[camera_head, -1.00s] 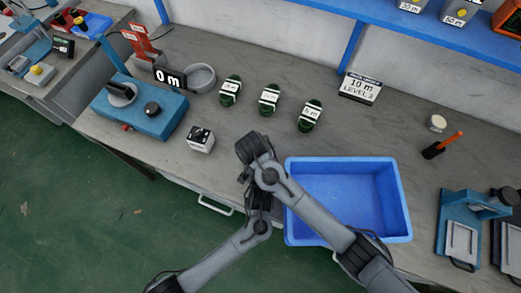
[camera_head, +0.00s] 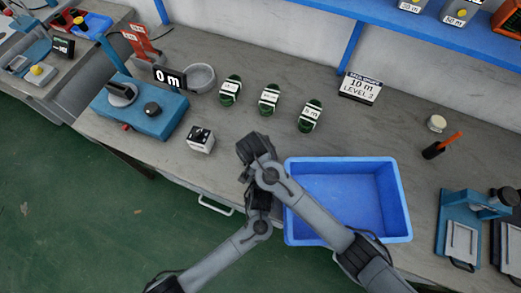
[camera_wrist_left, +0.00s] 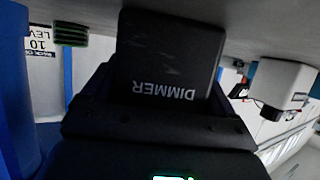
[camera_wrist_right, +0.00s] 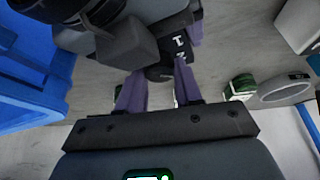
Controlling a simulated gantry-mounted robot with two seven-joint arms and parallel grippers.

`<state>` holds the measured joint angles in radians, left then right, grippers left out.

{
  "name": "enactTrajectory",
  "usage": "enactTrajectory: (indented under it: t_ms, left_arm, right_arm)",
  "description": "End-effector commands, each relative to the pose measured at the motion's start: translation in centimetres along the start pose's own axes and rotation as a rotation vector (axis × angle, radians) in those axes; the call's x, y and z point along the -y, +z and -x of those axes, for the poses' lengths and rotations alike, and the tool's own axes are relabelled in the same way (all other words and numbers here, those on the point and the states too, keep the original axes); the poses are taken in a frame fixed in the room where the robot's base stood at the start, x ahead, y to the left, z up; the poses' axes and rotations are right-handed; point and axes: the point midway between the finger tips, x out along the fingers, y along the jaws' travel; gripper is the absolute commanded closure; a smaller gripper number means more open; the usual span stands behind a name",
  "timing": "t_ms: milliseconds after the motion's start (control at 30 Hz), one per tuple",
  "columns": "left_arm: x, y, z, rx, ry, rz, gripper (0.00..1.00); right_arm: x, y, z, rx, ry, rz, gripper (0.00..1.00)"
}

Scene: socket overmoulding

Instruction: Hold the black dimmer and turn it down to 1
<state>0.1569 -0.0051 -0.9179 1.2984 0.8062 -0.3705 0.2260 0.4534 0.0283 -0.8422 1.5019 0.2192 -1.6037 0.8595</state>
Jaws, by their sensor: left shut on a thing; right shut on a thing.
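The black dimmer (camera_wrist_left: 165,55), a dark box lettered DIMMER, sits between the jaws of my left gripper (camera_wrist_left: 158,95), which is shut on it. In the right wrist view, part of the dimmer (camera_wrist_right: 178,42) shows white markings, one like a 1. My right gripper (camera_wrist_right: 158,80) has its purple fingers shut on the dimmer's dark round knob (camera_wrist_right: 160,73). The knob's pointer setting is not clear.
An empty blue bin (camera_head: 345,195) stands right beside my arms. Several green-and-white wound coils (camera_head: 269,99) lie behind. A small white-and-black box (camera_head: 201,139) and a blue machine (camera_head: 145,105) stand left. A pen holder (camera_head: 433,150) and a press (camera_head: 470,220) stand right.

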Motion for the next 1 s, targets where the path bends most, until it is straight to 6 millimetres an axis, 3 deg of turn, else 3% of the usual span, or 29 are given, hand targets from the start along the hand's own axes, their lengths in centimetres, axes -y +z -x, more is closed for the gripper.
enactTrajectory:
  t_ms: [1000]
  left_arm:
    - [0.01, 0.02, 0.0, 0.0, 0.0, -0.001, 0.42]
  right_arm:
    - [-0.28, -0.1, 0.04, 0.0, -0.231, 0.551, 0.96]
